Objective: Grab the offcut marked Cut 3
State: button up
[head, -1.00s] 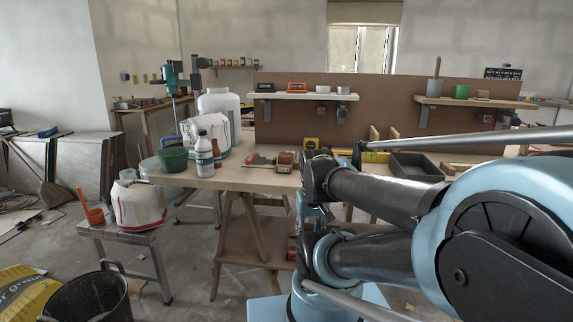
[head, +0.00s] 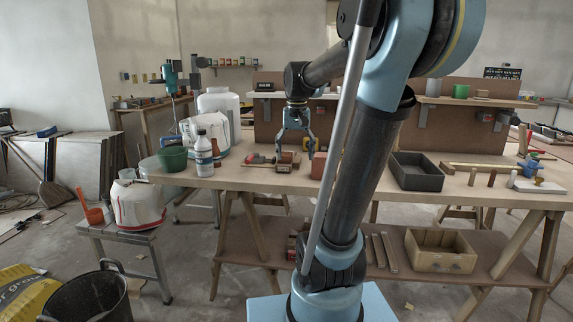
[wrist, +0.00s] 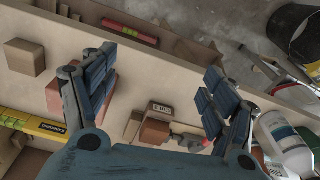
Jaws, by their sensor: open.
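A small light wooden piece with a dark-lettered label (wrist: 160,107) lies on the bench in the wrist view. The label looks upside down there and is too small to read surely; it may be Cut 3. A red-brown block (wrist: 155,132) is right beside it, with a red-handled tool at its right. My gripper (wrist: 160,65) is open and empty, its fingers spread to either side of the labelled piece in the picture. In the head view my gripper (head: 297,153) points down over the bench at these small things.
A reddish block (wrist: 55,98), a wooden cube (wrist: 25,57) and a yellow level (wrist: 32,124) lie to the left in the wrist view. A white bottle (head: 203,156) and green bowl (head: 172,158) stand left on the bench, a dark tray (head: 416,172) right.

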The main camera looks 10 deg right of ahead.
notch_tip(320, 180, up, 6)
jog(key=m+g, duration=0.1)
jog(key=m, duration=0.1)
send_over(284, 164)
jog(key=f, duration=1.1)
jog(key=shift+w+f, duration=0.35)
jog(key=shift+f, duration=0.05)
jog(key=shift+s+f, duration=0.2)
jog(key=shift+f, duration=2.65)
jog(key=c, duration=1.4)
